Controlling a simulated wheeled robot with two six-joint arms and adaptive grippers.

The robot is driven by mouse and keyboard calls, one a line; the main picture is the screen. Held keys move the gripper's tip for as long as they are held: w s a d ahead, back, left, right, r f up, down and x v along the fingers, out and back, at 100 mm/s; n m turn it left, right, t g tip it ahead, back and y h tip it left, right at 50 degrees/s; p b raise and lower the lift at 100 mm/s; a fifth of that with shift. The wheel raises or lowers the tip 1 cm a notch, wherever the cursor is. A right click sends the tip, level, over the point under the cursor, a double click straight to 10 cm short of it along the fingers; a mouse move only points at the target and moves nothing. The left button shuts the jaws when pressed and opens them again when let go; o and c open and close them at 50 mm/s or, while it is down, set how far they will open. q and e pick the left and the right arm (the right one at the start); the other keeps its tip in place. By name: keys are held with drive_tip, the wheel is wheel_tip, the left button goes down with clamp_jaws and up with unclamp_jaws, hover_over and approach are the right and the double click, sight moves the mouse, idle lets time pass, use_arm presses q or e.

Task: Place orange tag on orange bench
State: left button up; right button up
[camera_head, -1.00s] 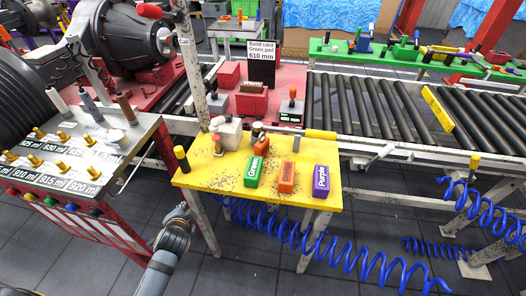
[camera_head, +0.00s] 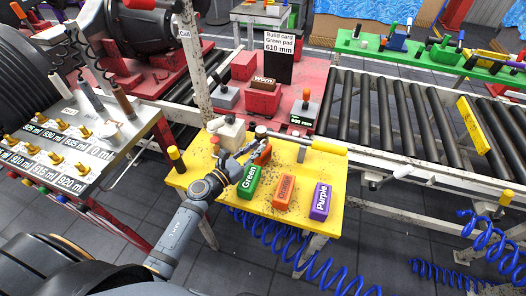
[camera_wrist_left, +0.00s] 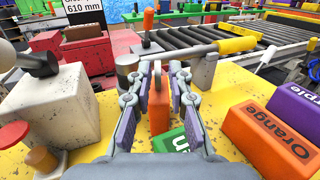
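An orange block labelled "Orange" (camera_head: 284,190) lies on the yellow bench (camera_head: 218,203), between a green block labelled "Green" (camera_head: 249,180) and a purple block labelled "Purple" (camera_head: 321,202). It also shows at right in the left wrist view (camera_wrist_left: 268,135). My left gripper (camera_head: 252,158) is over the yellow bench, beside the green block. In the wrist view its fingers (camera_wrist_left: 158,92) are apart, with an upright plain orange piece (camera_wrist_left: 158,108) between them; small gaps seem to show beside it. I cannot tell which orange piece is the tag. No clearly orange bench shows. My right gripper is out of view.
A white block with a dark knob (camera_wrist_left: 48,108) stands left of the fingers. A yellow-handled tool (camera_head: 315,145) lies along the bench's back edge. A roller conveyor (camera_head: 380,115) is behind. A green bench (camera_head: 425,55) stands at back right. Blue coiled hoses hang below.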

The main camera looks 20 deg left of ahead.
sight(263, 141)
use_arm(q)
drive_tip(key=x, duration=0.2)
drive_tip(key=shift+w+d+f, duration=0.2)
drive_tip(key=shift+w+f, duration=0.1)
drive_tip(key=shift+w, duration=0.05)
drive_tip(key=shift+w+d+r+p, duration=0.1)
drive_tip(key=shift+w+r+p, duration=0.15)
drive_tip(key=shift+w+p, duration=0.2)
drive_tip(key=shift+w+d+r+p, duration=0.1)
drive_tip(key=shift+w+r+p, duration=0.15)
drive_tip(key=shift+w, duration=0.2)
drive_tip(key=shift+w+d+f, duration=0.15)
drive_tip(key=shift+w+d, duration=0.1)
drive_tip(key=shift+w, duration=0.3)
drive_tip(key=shift+w+d+f, duration=0.2)
drive_tip(key=shift+w+d, duration=0.1)
drive_tip(key=shift+w, duration=0.3)
drive_tip(key=shift+w+d+f, duration=0.1)
drive_tip(key=shift+w+f, duration=0.05)
drive_tip(key=shift+w, duration=0.1)
drive_tip(key=shift+s, duration=0.25)
clamp_jaws()
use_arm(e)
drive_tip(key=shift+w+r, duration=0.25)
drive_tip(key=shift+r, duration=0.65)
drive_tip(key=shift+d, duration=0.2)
